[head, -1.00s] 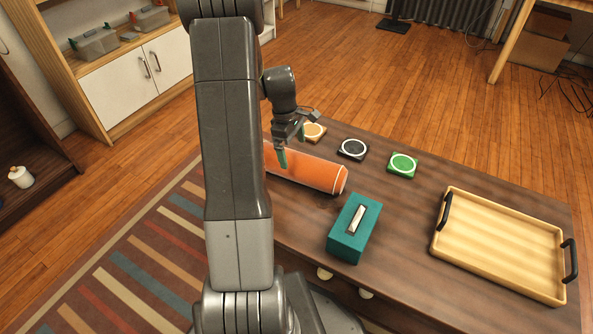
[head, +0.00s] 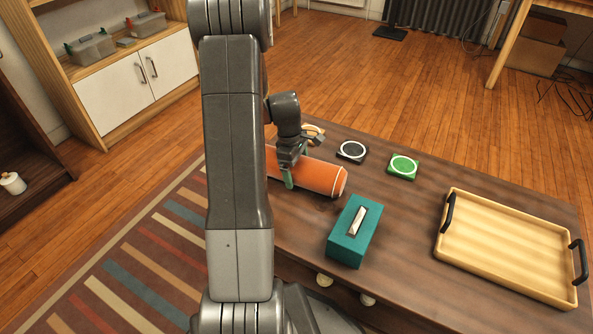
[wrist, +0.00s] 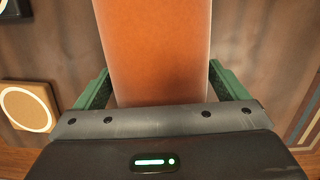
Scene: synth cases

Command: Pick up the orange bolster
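The orange bolster (head: 322,177) lies on its side on the dark wooden table, its left part hidden behind my arm in the head view. My gripper (head: 294,168) is down over it, with one green finger on its near side. In the wrist view the bolster (wrist: 158,50) runs between the two green fingers of my gripper (wrist: 160,72). The fingers are spread, one on each side, and their inner pads show. I cannot tell whether either finger touches it.
A teal tissue box (head: 354,231) stands close to the bolster's right end. Black (head: 351,152), green (head: 403,166) and yellow-orange (head: 314,131) coasters lie behind. A wooden tray (head: 512,254) with black handles is at the right. Some table is bare between.

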